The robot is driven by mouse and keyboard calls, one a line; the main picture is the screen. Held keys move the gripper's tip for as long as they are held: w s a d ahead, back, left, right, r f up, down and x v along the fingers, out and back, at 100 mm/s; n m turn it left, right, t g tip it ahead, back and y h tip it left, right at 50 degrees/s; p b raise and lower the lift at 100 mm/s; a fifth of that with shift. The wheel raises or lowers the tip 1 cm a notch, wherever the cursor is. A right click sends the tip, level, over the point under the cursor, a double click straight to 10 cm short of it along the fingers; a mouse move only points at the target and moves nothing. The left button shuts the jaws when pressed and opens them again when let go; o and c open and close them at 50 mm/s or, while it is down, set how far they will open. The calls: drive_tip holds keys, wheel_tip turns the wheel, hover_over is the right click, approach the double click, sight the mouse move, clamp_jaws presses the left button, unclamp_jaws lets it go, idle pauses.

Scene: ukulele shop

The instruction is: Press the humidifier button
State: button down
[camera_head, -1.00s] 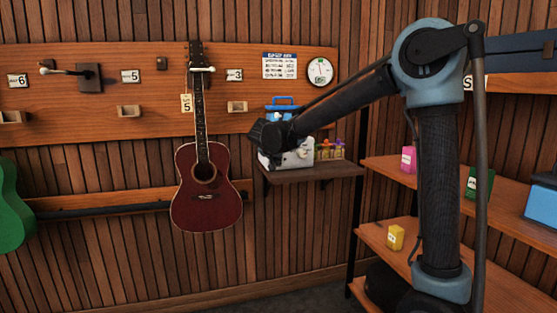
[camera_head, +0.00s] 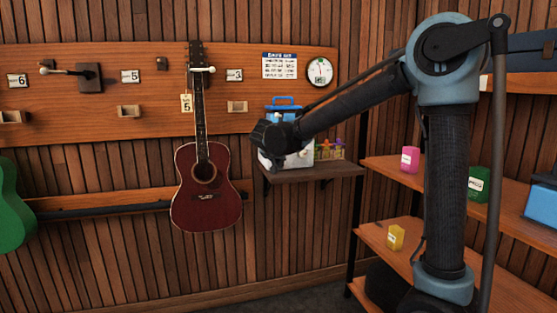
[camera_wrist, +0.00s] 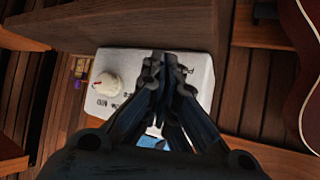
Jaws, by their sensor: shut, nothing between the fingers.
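The humidifier, a white box with a blue top and handle (camera_head: 284,101), stands on a small wall shelf (camera_head: 318,172). Its white body (camera_head: 300,158) is partly hidden behind my arm's end in the head view. In the wrist view its white face (camera_wrist: 130,65) fills the middle, with a white knob (camera_wrist: 105,85) with a red mark and dark lettering that I cannot read fully. My gripper (camera_wrist: 165,58) is shut and empty, its fingertips in front of the face. No button shows clearly; the fingers cover part of the face. I cannot tell whether they touch it.
Small colourful bottles (camera_head: 328,150) stand on the shelf right of the humidifier. A red guitar (camera_head: 206,200) hangs on the wall to its left, and a round gauge (camera_head: 320,71) hangs above. Wooden shelves (camera_head: 385,180) with small boxes stand at the right.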

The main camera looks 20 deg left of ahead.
drive_tip(key=shift+s+d, duration=0.45)
drive_tip(key=shift+s, duration=0.25)
drive_tip(key=shift+s+d, duration=0.4)
drive_tip(key=shift+s, duration=0.3)
drive_tip(key=shift+s+d, duration=0.45)
drive_tip(key=shift+s, duration=0.25)
drive_tip(key=s+d+f+g+h, duration=0.1)
drive_tip(key=s+d+f+g, duration=0.1)
drive_tip(key=d, duration=0.9)
drive_tip(key=s+d+f+g+h, duration=0.1)
drive_tip(key=s+d+f, duration=0.1)
drive_tip(key=d, duration=0.8)
drive_tip(key=s+d+f+g+h, duration=0.1)
drive_tip(key=s+d+f+g, duration=0.1)
drive_tip(key=d, duration=0.9)
drive_tip(key=s+d+f+g+y, duration=0.1)
drive_tip(key=s+d+f, duration=0.5)
drive_tip(key=s, duration=0.5)
drive_tip(key=s+d+f+g+y, duration=0.1)
drive_tip(key=s+d+f+g, duration=0.1)
drive_tip(key=s+d+f, duration=0.4)
drive_tip(key=s+f, duration=0.2)
drive_tip(key=s, duration=0.3)
drive_tip(key=shift+d+f+g+y, duration=0.15)
drive_tip(key=shift+d+g+y, duration=0.15)
drive_tip(key=shift+y, duration=0.1)
